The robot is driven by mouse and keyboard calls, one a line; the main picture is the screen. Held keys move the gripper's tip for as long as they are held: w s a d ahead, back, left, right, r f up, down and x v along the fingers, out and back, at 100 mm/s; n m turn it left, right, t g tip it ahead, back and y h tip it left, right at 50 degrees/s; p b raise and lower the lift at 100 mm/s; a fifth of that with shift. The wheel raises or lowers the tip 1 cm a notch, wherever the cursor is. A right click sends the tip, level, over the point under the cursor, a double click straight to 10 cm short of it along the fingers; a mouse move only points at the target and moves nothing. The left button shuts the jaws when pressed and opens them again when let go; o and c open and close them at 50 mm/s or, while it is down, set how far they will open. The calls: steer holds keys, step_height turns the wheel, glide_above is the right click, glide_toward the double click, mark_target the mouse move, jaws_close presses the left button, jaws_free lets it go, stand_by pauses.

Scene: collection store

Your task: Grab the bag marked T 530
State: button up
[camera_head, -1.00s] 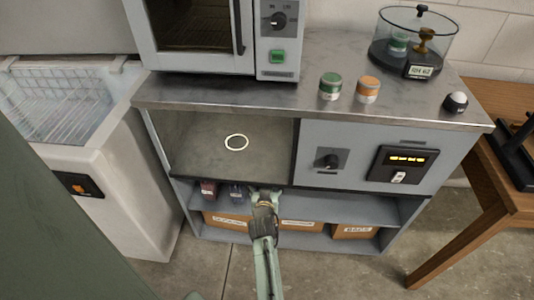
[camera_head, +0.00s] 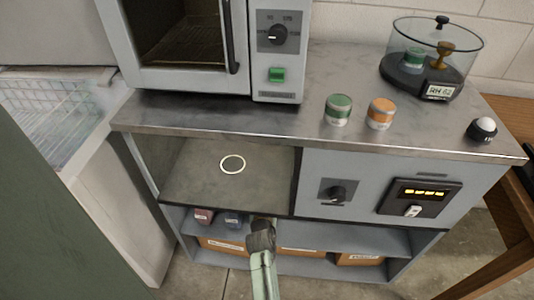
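I cannot make out any bag marked T 530. Two small items, one dark red (camera_head: 203,216) and one blue (camera_head: 233,220), stand on the shelf under the open compartment; their marks are too small to read and I cannot tell if they are bags. My gripper (camera_head: 263,222) is at the front of that shelf, to the right of the blue item and apart from it. My own arm hides its fingers, so I cannot see whether they are open. Labelled cardboard boxes (camera_head: 223,245) sit on the lowest shelf, partly hidden.
The open compartment (camera_head: 195,187) holds only a white ring (camera_head: 232,164). An oven (camera_head: 185,45), a green tin (camera_head: 338,109), an orange tin (camera_head: 380,113) and a glass-domed stand (camera_head: 431,60) are on the metal counter (camera_head: 290,118). A white chest freezer (camera_head: 115,185) stands left, a wooden table (camera_head: 505,240) right.

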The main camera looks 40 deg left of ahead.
steer(key=shift+r, duration=0.1)
steer(key=shift+c, duration=0.3)
jaws_close()
stand_by(0.6)
